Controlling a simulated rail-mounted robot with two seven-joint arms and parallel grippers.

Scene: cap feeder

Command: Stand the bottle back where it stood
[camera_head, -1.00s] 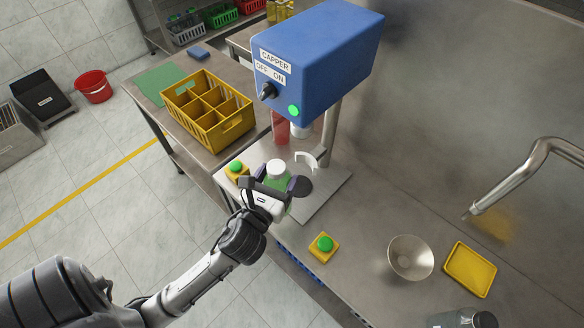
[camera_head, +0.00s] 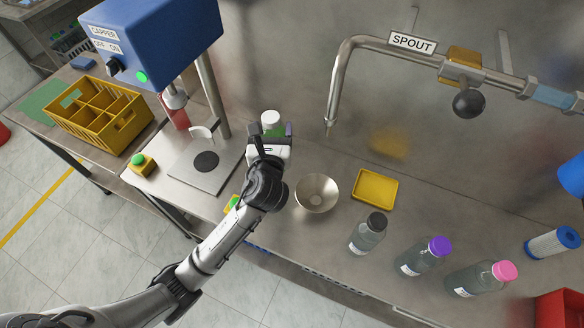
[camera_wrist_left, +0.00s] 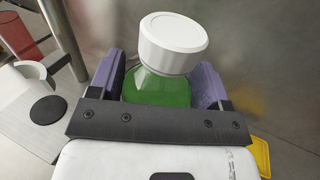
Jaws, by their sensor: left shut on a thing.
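The bottle has a white cap (camera_head: 270,118) and green liquid. In the left wrist view the bottle (camera_wrist_left: 158,88) stands between the purple finger pads, its cap (camera_wrist_left: 173,40) on top. My left gripper (camera_head: 272,134) is shut on it, to the right of the capper's base plate and behind the steel funnel. The gripper hides the bottle's lower part, so I cannot tell whether it touches the counter. My right gripper is not in view.
The blue capper (camera_head: 155,40) and its base plate (camera_head: 192,172) stand at left. A funnel (camera_head: 317,193), a yellow tray (camera_head: 375,189) and bottles with black (camera_head: 376,222), purple (camera_head: 439,246) and pink (camera_head: 504,271) caps stand to the right. A spout pipe (camera_head: 336,88) hangs behind.

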